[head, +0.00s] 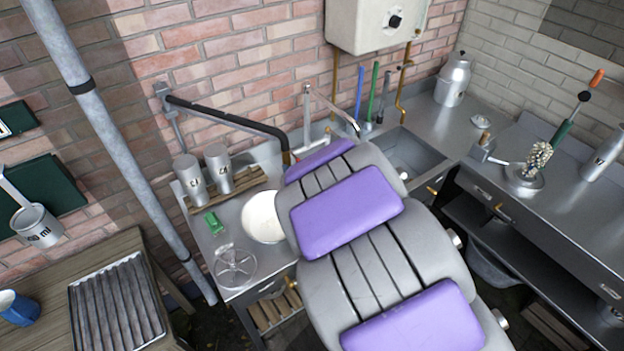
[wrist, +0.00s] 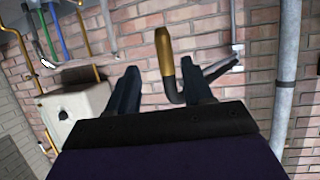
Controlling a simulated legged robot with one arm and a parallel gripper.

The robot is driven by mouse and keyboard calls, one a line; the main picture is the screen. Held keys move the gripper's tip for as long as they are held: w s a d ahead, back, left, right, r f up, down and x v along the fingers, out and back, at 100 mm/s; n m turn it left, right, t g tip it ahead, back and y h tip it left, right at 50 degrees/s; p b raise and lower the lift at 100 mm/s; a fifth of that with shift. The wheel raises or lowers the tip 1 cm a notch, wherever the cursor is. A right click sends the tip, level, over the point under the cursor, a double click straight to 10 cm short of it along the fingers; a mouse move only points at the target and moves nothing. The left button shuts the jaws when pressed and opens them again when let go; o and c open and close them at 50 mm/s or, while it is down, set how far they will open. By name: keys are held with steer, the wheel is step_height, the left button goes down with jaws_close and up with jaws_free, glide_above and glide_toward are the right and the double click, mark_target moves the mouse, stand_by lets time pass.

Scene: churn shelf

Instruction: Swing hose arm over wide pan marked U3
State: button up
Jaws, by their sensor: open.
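The hose arm (head: 230,115) is a black pipe on a wall bracket, running right along the brick wall. Its down-turned brass end (head: 286,157) is beside the far end of my arm. A pale round wide pan (head: 259,217) sits on the metal counter below, partly hidden by my arm; no U3 mark is legible. In the wrist view, which is upside down, my gripper (wrist: 160,82) is open and empty. The hose arm's bend (wrist: 173,92) and brass end (wrist: 165,52) show between its fingers; I cannot tell the depth gap. My arm hides the gripper in the head view.
Two marked metal canisters (head: 218,168) stand on a wooden rack left of the pan. A green block (head: 213,222) and a clear round lid (head: 235,267) lie near the counter's left edge. A tap (head: 330,108) and sink (head: 407,153) are to the right. A grey pipe (head: 115,140) stands at left.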

steer(key=b+v, duration=0.7)
steer(key=b, duration=0.1)
steer(key=shift+s, duration=0.35)
stand_by(0.4)
steer(key=shift+d, duration=0.1)
